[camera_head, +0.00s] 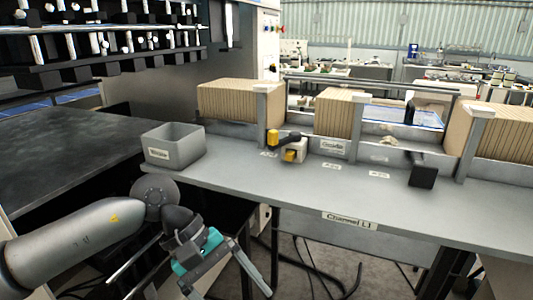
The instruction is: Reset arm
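My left arm comes in from the lower left, and its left gripper (230,285) hangs in front of the bench's front edge, below the worktop level. Its teal and grey fingers point down toward the bottom of the view and are spread apart. Nothing shows between them, though the lower edge of the picture cuts off part of the gripper. My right gripper is not in view.
A grey bench (260,190) runs across the view. On it stand a grey open bin (173,155), a yellow-and-black tool (283,139), a black block (423,174) and stacks of brown board (240,101). A dark table (60,150) lies left; cables hang below the bench.

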